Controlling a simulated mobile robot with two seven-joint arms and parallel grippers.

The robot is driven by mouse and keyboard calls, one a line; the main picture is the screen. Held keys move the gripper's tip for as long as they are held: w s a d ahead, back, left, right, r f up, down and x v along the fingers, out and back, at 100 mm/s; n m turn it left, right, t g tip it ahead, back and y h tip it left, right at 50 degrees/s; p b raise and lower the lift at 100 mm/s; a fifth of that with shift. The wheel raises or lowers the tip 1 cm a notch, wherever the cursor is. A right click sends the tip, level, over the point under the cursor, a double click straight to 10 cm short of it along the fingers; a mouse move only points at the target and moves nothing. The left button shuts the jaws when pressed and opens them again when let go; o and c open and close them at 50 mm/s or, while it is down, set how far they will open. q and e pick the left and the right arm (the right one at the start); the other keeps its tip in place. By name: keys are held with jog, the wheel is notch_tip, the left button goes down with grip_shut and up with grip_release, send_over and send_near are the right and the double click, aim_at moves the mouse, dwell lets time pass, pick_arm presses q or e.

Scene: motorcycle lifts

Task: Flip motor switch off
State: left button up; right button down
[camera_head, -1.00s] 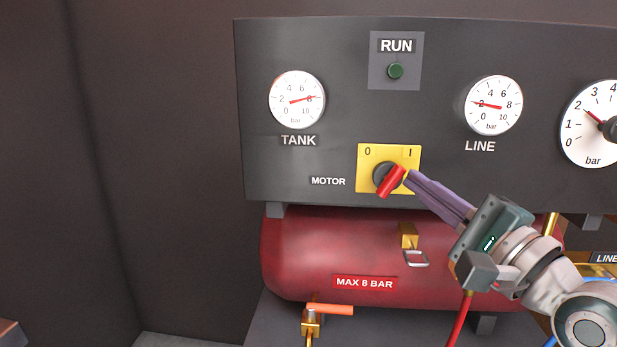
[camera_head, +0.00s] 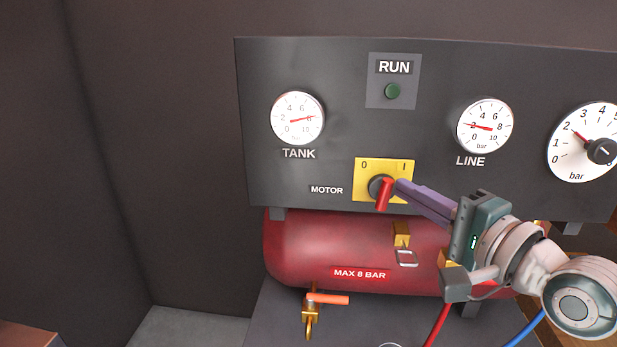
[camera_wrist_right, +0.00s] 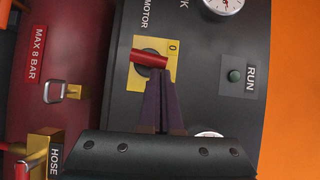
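The motor switch is a black rotary knob with a red handle (camera_head: 384,195) on a yellow plate (camera_head: 367,164) marked 0 on the left and 1 on the right. The handle stands nearly upright, between the two marks. It also shows in the right wrist view (camera_wrist_right: 148,58). My right gripper (camera_head: 402,187) reaches in from the right with its purple fingers together. The fingertips (camera_wrist_right: 160,74) are right beside the handle and seem to touch its side. They are not around it. My left gripper is out of view.
Above the switch are the dark green RUN lamp (camera_head: 392,91), the TANK gauge (camera_head: 298,118) and the LINE gauge (camera_head: 485,126). A red tank (camera_head: 320,245) sits below the panel, with an orange-handled valve (camera_head: 328,299) under it. The left side is open.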

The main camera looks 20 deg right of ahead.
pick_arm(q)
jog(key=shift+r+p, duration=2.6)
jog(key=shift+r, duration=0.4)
pick_arm(e)
jog(key=shift+w+a+r+n+g, duration=0.15)
jog(key=shift+a+r+n+g, duration=0.2)
jog(key=shift+n, duration=0.25)
jog(key=shift+w+a+r+n+g, duration=0.2)
jog(key=shift+r+n+g, duration=0.2)
jog(key=shift+n, duration=0.2)
jog(key=shift+a, duration=0.1)
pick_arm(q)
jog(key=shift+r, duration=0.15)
